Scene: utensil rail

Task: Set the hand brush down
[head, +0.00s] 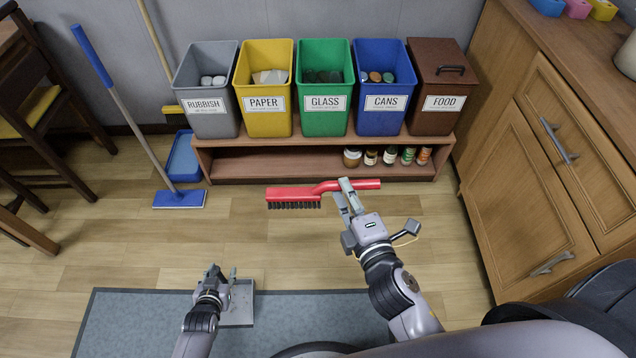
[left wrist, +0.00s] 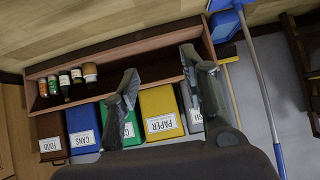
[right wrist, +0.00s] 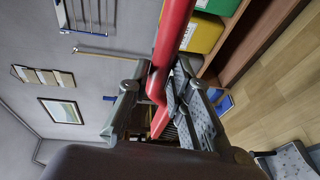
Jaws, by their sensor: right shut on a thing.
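The red hand brush (head: 290,193) with dark bristles is held level, bristles down, in front of the low shelf. My right gripper (head: 350,190) is shut on its handle. In the right wrist view, the red handle (right wrist: 172,40) passes between the fingers of that gripper (right wrist: 155,88). My left gripper (head: 222,272) is low at the front, beside and partly over a flat grey pan-like thing (head: 240,305). In the left wrist view the fingers of this gripper (left wrist: 158,65) are apart with nothing between them.
A shelf unit (head: 230,170) carries several labelled bins and jars (head: 352,158). A blue floor mop (head: 180,199) stands at left, near a blue tray (head: 184,157). A wooden cabinet (head: 540,170) bounds the right. A grey-blue mat (head: 120,320) lies in front; wooden floor between is clear.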

